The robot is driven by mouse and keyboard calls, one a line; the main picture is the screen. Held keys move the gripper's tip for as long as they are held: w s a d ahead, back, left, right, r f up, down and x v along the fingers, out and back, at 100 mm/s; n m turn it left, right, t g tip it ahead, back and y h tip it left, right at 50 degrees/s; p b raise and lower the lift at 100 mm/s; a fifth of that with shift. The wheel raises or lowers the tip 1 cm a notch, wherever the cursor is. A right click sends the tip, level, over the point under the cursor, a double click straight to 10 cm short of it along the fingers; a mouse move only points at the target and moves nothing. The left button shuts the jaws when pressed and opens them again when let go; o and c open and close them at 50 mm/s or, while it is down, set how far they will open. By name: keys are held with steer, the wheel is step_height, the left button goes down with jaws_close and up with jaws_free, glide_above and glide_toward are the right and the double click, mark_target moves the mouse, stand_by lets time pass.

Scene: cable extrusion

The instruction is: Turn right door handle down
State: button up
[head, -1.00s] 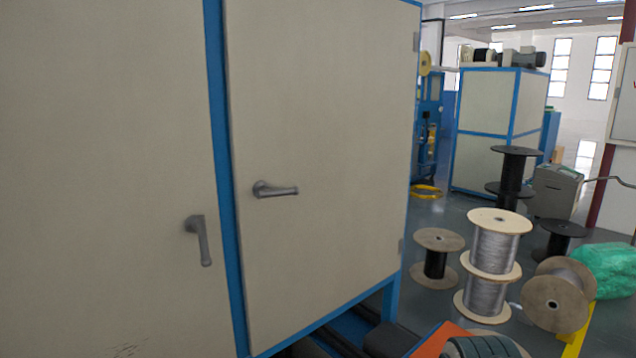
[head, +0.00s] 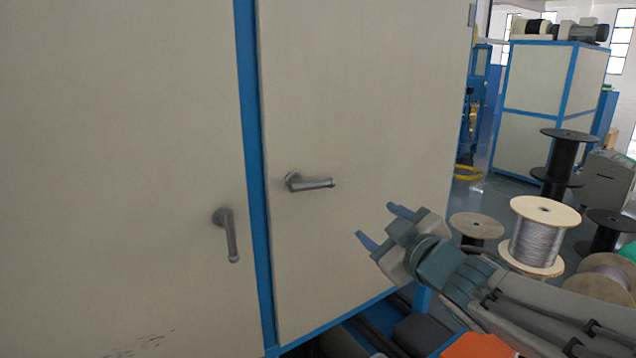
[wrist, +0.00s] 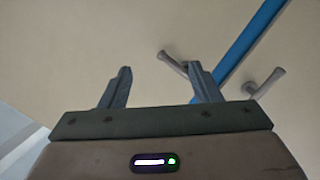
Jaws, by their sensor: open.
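The right door handle (head: 312,184) is a grey lever on the cream right door (head: 365,90), close to the blue strip at its left edge. Its lever points right, nearly level. In the wrist view the right handle (wrist: 172,62) appears beyond the fingers, partly behind one fingertip. My gripper (head: 374,219) is open and empty, with its fingers pointing up and left. In the head picture it sits to the right of and below the handle, apart from it. It also shows in the wrist view (wrist: 160,82).
The left door's handle (head: 229,236) hangs down on the other side of the blue strip (head: 255,180). Cable spools (head: 543,235) and a blue-framed cabinet (head: 545,90) stand to the right. An orange object (head: 480,346) lies low in front.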

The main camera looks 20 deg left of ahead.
mark_target(307, 187)
steer(key=s+a+r+n+g+y, duration=0.2)
steer(key=a+r+n+y, duration=0.1)
steer(key=a+n+y, duration=0.15)
steer(key=shift+m+h, duration=0.25)
steer(key=shift+m, duration=0.2)
steer(key=p+x, duration=0.1)
steer(key=x, duration=0.6)
steer(key=p+x, duration=0.1)
steer(key=x, duration=0.6)
steer(key=shift+s+a+f, duration=0.1)
steer(key=shift+f, duration=0.1)
